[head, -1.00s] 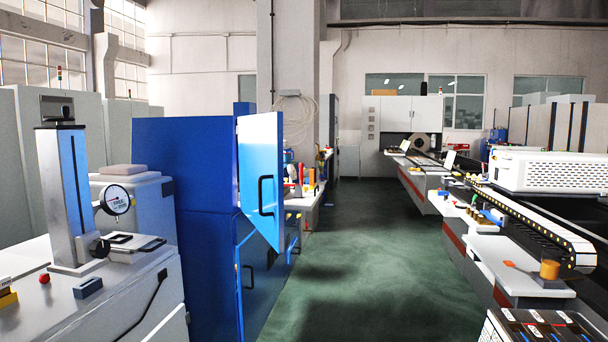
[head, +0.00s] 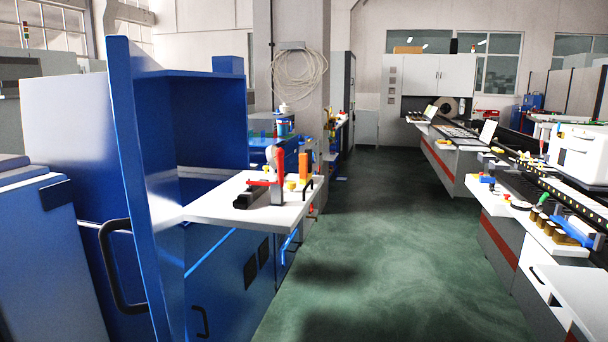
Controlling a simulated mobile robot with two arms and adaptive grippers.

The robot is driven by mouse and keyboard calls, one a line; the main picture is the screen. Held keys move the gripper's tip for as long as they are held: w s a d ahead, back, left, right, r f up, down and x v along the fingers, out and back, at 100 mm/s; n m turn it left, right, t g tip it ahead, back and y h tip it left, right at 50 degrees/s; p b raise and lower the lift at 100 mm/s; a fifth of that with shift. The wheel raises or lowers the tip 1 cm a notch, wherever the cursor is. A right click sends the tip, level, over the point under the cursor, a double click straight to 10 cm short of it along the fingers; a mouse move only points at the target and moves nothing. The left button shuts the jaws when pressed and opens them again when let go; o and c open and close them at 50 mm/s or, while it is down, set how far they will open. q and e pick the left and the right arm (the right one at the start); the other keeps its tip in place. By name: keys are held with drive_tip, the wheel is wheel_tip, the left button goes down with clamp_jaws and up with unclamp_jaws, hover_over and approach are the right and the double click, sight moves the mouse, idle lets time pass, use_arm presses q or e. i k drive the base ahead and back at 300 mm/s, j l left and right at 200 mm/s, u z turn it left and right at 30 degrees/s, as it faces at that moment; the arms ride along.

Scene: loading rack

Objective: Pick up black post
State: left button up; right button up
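I cannot make out a black post for certain. A white worktop (head: 222,199) at the left centre carries small items. Among them are a dark low block (head: 252,197), an upright red-handled tool (head: 279,166) and an upright orange piece (head: 304,163). These are too small to tell in detail. Neither of my grippers is in view.
A blue cabinet (head: 215,95) with its door (head: 138,190) swung open stands close on the left. The green floor aisle (head: 400,240) is clear down the middle. A machine bench (head: 510,205) with small parts runs along the right.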

sight(309, 151)
drive_tip(key=i+l, duration=0.15)
drive_tip(key=i, duration=0.2)
drive_tip(key=u, duration=0.3)
drive_tip(key=i+l+u, duration=0.55)
drive_tip(key=u, duration=0.2)
drive_tip(key=l, duration=0.1)
